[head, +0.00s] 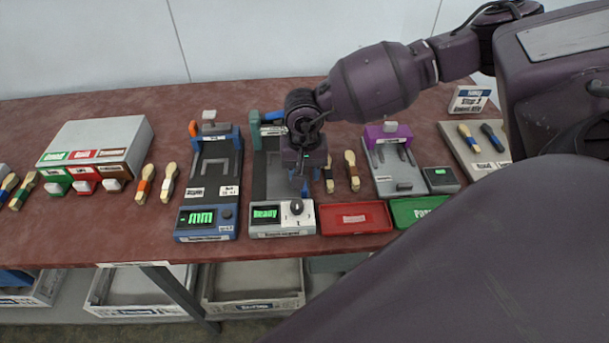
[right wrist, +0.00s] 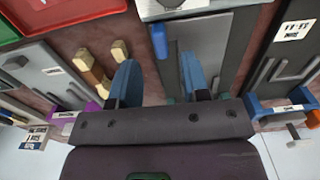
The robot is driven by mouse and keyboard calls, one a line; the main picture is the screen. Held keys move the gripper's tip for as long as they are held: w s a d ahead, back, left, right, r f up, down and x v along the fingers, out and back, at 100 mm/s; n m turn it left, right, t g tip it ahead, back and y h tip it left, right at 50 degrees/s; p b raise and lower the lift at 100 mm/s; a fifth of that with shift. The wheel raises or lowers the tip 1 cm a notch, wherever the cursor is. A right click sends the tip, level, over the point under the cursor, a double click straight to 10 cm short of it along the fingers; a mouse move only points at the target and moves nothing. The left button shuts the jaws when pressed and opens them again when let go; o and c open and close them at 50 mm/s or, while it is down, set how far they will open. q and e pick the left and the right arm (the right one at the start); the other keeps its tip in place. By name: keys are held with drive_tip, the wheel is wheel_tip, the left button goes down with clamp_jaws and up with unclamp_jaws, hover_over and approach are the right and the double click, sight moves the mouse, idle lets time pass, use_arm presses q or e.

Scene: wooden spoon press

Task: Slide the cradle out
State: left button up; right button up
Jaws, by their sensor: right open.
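The middle press has a grey bed (head: 270,180), a teal post (head: 255,130) with a blue bar (head: 273,116) at its back, and a display box (head: 268,218) reading "READY" in front. My right gripper (head: 303,186) hangs over the right side of this bed and hides part of it. In the right wrist view its two blue fingers (right wrist: 160,82) are apart, with nothing held between them. I cannot tell whether this tab belongs to the cradle. My left gripper is not in view.
A blue-based press (head: 213,165) with a "mm" display stands left, a purple-topped press (head: 391,160) right. Two brushes or spoons (head: 351,170) lie close right of the gripper. A red tray (head: 355,217) and green tray (head: 416,210) line the front edge.

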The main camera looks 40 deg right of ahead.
wheel_tip(320, 180, up, 4)
drive_tip(key=shift+r, duration=0.25)
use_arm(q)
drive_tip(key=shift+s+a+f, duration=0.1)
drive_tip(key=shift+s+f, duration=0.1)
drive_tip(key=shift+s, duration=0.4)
use_arm(e)
drive_tip(key=shift+r, duration=0.75)
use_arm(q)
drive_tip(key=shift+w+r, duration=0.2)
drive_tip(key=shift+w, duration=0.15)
use_arm(e)
drive_tip(key=shift+s+f, duration=0.1)
drive_tip(key=shift+s, duration=0.05)
